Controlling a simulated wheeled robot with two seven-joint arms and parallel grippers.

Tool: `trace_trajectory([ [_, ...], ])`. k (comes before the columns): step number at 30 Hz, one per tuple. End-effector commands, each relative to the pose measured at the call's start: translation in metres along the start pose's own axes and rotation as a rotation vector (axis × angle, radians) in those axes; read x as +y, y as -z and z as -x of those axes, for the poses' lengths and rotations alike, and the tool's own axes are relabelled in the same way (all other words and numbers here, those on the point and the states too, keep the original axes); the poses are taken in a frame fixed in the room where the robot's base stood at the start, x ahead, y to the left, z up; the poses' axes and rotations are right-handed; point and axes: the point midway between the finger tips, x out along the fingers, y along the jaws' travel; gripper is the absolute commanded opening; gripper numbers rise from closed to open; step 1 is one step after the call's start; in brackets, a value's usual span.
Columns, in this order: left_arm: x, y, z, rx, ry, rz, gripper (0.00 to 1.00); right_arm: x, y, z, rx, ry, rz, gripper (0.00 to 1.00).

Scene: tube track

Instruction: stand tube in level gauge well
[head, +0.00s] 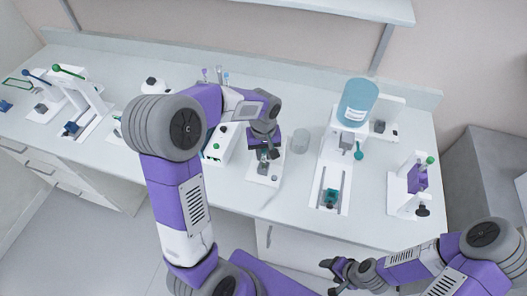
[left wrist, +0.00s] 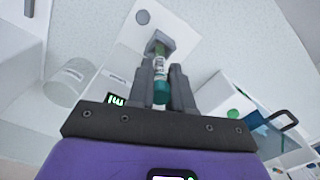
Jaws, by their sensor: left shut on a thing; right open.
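My left gripper (head: 263,152) is shut on a tube (left wrist: 159,68) with a teal cap (left wrist: 160,93) and a pale label. The tube points away from the wrist, its far end at a grey block-shaped well (left wrist: 159,41) on a white base plate (left wrist: 128,45). I cannot tell whether the far end is inside the well or just above it. In the head view the gripper is over this white base (head: 262,179), and the tube is mostly hidden. My right gripper (head: 340,270) is open and empty, in front of the bench and away from it.
A clear beaker (head: 300,141) stands right of the left gripper; it also shows in the left wrist view (left wrist: 70,82). A white box with a green button (head: 219,146) stands to the left. A stand with a large teal bottle (head: 359,103) is further right.

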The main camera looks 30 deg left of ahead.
Motion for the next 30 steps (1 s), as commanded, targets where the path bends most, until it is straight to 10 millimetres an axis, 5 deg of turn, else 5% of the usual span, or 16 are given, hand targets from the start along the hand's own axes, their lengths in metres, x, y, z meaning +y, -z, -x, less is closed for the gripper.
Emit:
trace_trajectory([
  [12,0.0001,0.0000,-0.0051,0.000,0.000,0.000,0.03,0.0014,0.0002,-0.0036,0.000,0.000,0.000,0.65],
  [13,0.0001,0.0000,-0.0051,0.000,0.000,0.000,0.21,0.0014,0.0002,-0.0036,0.000,0.000,0.000,0.65],
  [18,0.0001,0.0000,-0.0051,0.000,0.000,0.000,0.47,0.0014,0.0002,-0.0036,0.000,0.000,0.000,0.65],
  [30,0.0001,0.0000,-0.0051,0.000,0.000,0.000,0.49,0.0014,0.0002,-0.0036,0.000,0.000,0.000,0.65],
])
